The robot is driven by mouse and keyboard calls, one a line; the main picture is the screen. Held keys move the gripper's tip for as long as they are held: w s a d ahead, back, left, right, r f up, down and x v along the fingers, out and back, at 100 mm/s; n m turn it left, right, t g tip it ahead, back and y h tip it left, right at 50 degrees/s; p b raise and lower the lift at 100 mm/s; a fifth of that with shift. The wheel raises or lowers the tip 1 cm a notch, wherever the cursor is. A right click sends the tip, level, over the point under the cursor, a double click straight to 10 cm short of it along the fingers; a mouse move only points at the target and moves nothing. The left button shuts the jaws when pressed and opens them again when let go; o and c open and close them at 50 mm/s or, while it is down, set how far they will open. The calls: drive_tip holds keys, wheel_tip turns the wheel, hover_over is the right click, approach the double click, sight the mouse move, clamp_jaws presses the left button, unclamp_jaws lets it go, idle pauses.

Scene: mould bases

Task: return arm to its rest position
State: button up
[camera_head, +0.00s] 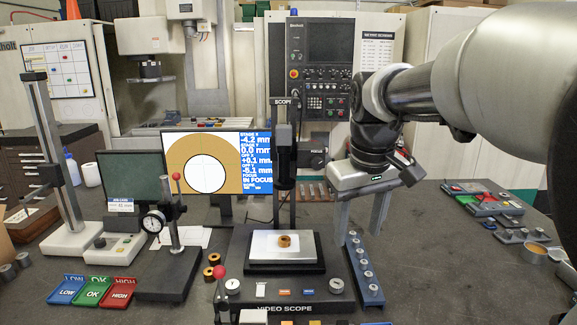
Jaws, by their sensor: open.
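My arm (430,90) reaches in from the upper right, and my gripper (358,235) hangs from it with its fingers pointing down. The two fingers are apart, and no object shows between them. The fingertips are to the right of the video scope stage (262,246), close to the blue rail of pins (368,284); I cannot tell how high they are above it. A small brown ring (285,241) lies on the stage, apart from the gripper.
A monitor (217,163) stands behind the scope (283,160). A dial gauge stand (172,255), more brown rings (214,265) and blue, green and red trays (92,292) are on the left. Some grey tabletop (440,270) is clear.

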drive_tip(key=s+f+m+t, duration=0.1)
drive_tip(key=s+f, duration=0.1)
drive_tip(key=s, duration=0.7)
drive_tip(key=s+f+m+t, duration=0.2)
drive_tip(key=s, duration=0.7)
drive_tip(key=shift+d, duration=0.15)
